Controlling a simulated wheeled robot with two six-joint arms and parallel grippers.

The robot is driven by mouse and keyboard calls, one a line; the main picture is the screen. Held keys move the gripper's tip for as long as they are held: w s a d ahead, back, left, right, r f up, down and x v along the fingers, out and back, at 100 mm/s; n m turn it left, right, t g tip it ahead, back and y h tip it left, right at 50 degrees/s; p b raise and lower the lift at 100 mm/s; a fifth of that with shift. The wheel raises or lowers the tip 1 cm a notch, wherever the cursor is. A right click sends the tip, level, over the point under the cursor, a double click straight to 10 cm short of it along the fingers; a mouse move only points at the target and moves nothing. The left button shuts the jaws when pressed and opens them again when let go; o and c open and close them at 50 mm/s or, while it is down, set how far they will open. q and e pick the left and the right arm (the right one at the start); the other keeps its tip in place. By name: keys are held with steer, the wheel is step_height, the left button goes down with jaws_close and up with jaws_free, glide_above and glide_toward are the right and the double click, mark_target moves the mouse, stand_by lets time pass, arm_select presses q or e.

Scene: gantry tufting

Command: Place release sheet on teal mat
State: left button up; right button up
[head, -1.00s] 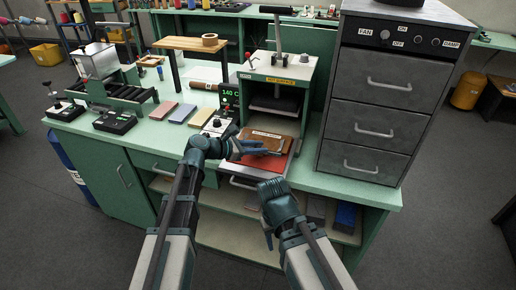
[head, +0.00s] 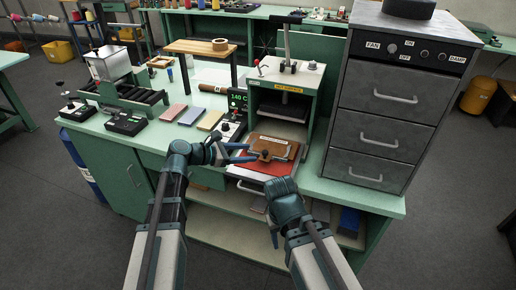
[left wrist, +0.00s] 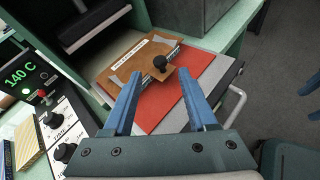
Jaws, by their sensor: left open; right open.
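A brown board (head: 279,142) with a white label lies on a red pad (head: 248,170) on the pulled-out tray of the press. In the left wrist view, the brown board (left wrist: 133,58) carries metal clips and a black knob (left wrist: 160,62) on a small tan block. The red pad (left wrist: 150,110) shows around it. My left gripper (head: 250,153) is open and empty just left of the board; its fingers (left wrist: 157,92) frame the board's near side. My right gripper (head: 274,236) is open in front of the bench. I cannot pick out a separate release sheet or a teal mat.
The green press (head: 315,97) stands behind the tray, with a 140 C display (head: 238,100) at its left. A grey drawer cabinet (head: 380,135) stands at the right. Pink, blue and tan slabs (head: 191,116) lie on the left bench. A wooden stand (head: 200,48) is behind them.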

arm_select(q)
steer(key=shift+p+v, duration=0.45)
steer(key=shift+v, duration=1.45)
